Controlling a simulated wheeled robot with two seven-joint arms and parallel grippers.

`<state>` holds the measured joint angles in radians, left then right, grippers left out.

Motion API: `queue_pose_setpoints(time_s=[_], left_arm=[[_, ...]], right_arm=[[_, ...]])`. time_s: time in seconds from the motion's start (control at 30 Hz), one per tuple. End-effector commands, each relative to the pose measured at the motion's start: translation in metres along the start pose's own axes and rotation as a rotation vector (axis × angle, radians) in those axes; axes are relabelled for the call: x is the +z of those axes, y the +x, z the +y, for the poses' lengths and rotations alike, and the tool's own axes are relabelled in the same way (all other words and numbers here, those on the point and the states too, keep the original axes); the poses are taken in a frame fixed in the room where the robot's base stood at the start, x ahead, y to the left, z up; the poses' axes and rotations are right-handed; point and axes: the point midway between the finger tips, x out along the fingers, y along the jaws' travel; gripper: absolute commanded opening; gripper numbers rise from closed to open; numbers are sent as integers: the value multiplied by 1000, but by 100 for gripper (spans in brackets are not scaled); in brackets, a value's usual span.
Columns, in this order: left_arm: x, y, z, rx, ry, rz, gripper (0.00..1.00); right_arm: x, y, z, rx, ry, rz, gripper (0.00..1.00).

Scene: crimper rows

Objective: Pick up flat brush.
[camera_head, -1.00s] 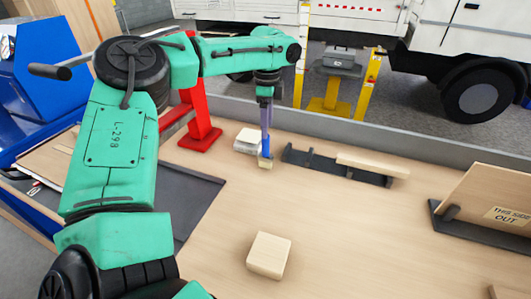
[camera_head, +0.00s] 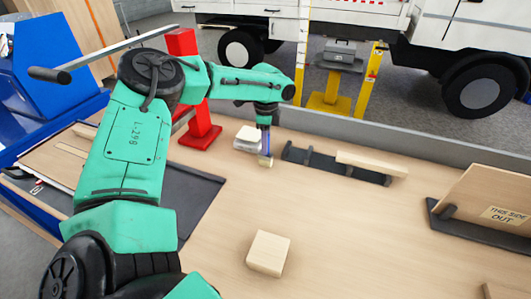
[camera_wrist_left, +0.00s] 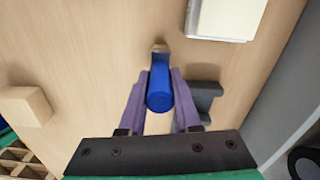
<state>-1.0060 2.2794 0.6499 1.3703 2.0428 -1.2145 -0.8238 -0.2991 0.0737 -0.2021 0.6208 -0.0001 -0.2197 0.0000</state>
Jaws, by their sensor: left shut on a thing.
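The flat brush has a blue handle (camera_head: 266,146) and a pale lower end (camera_head: 265,161). It stands about upright at the table, pale end down; I cannot tell whether that end touches the wood. My left gripper (camera_wrist_left: 160,76) comes down from above and is shut on the blue handle, with a purple finger on each side. The handle also shows between the fingers in the left wrist view (camera_wrist_left: 159,94). The handle's upper part is hidden by the gripper in the head view. My right gripper is not in view.
A pale block on a grey-white base (camera_head: 247,139) stands close left of the brush. A dark rack (camera_head: 320,163) with a wooden piece lies to the right. A wooden block (camera_head: 268,253) stands nearer; a signed board (camera_head: 488,205) is at right.

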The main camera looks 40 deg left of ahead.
Motion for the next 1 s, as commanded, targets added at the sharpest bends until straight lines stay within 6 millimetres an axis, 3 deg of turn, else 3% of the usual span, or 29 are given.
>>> queue_pose_setpoints(time_s=[0.23,0.37,0.53,0.8,1.0], left_arm=[[0,-4,0,-1,0,1,0],[-1,-17,-1,-3,0,2,0],[-1,-61,-1,-7,-1,5,0],[-1,-163,-1,-4,-1,1,0],[0,-198,0,0,-1,0,0]], right_arm=[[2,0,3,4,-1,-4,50],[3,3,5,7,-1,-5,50],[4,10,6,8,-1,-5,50],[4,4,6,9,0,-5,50],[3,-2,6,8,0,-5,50]])
